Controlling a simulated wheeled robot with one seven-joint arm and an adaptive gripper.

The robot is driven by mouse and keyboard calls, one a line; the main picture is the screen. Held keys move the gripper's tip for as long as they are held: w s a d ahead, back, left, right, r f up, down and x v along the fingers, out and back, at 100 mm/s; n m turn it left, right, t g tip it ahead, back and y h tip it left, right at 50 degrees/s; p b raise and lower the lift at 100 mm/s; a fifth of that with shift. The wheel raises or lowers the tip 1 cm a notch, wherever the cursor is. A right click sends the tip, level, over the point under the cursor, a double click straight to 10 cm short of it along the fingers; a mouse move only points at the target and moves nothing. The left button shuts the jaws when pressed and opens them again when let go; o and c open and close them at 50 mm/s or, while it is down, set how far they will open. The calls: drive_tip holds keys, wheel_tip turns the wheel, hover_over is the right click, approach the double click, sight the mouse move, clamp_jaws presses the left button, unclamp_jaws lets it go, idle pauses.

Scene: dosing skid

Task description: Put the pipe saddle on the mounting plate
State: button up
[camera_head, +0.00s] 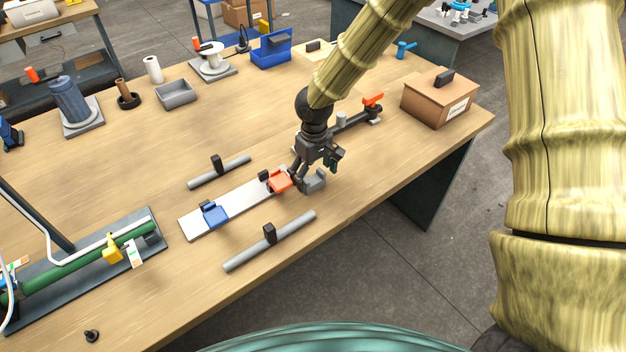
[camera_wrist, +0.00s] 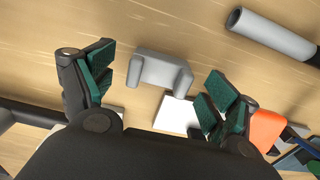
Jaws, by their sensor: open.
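The pipe saddle (camera_head: 314,182) is a grey U-shaped piece on the wooden table, beside the right end of the mounting plate. In the wrist view the saddle (camera_wrist: 158,73) lies between my spread fingers, and I see no finger touching it. The mounting plate (camera_head: 245,200) is a long white strip bearing a blue saddle (camera_head: 214,213) and an orange saddle (camera_head: 280,181). Its bare end (camera_wrist: 176,115) shows in the wrist view next to the grey saddle, partly hidden by a finger. My gripper (camera_head: 315,168) is open and empty, low over the grey saddle.
Grey pipes with black blocks lie on both sides of the plate, one behind (camera_head: 235,167) and one in front (camera_head: 290,228). A valve with an orange handle (camera_head: 372,99) and a cardboard box (camera_head: 432,105) stand to the right. A green pipe assembly (camera_head: 85,265) is at the left.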

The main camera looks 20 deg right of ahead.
drive_tip(key=shift+f, duration=1.1)
drive_tip(key=c, duration=1.2)
drive_tip(key=shift+r, duration=0.15)
